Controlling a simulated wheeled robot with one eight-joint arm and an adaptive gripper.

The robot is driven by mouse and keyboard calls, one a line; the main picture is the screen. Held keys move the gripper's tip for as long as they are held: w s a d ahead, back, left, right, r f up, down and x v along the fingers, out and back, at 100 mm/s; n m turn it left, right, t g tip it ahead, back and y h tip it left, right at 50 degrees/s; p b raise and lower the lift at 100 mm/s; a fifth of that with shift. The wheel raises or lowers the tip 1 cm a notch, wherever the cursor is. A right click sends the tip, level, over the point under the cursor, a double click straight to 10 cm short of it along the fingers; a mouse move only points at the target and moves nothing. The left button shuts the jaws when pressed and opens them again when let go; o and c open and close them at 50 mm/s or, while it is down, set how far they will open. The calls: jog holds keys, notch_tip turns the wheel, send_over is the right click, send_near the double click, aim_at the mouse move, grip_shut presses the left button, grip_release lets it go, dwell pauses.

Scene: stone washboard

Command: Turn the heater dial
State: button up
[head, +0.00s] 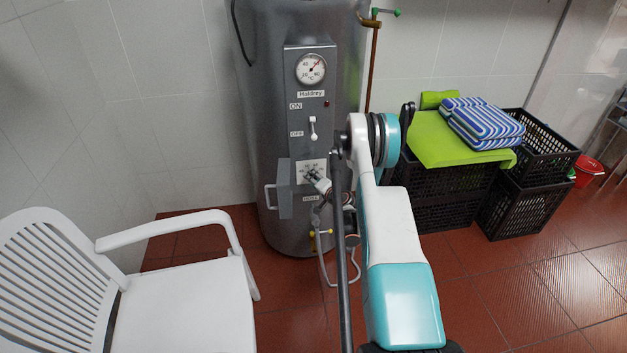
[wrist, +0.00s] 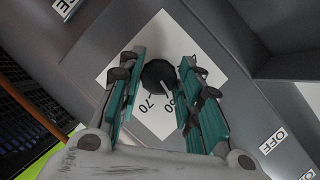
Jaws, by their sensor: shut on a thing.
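The heater is a tall grey cylinder (head: 270,100) with a control panel against the tiled wall. Its dial is a small black round knob (wrist: 158,76) with a light pointer line, on a white plate (wrist: 152,112) with printed numbers, 60 and 70 among them. My gripper (wrist: 160,66) has its two teal-padded fingers on either side of the knob, shut on it.
A hinged grey cover (head: 284,188) stands open left of the dial. Above are a lever switch (head: 313,128) and a round gauge (head: 311,69). A white chair (head: 180,300) stands at left; black crates (head: 530,190) with towels stand at right. Pipes and a hose hang below the panel.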

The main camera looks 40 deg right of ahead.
jog(key=shift+s+d+f+m+t, duration=0.1)
jog(key=shift+m+t, duration=0.2)
jog(key=shift+m, duration=0.4)
jog(key=o, duration=1)
jog(key=shift+y, duration=0.3)
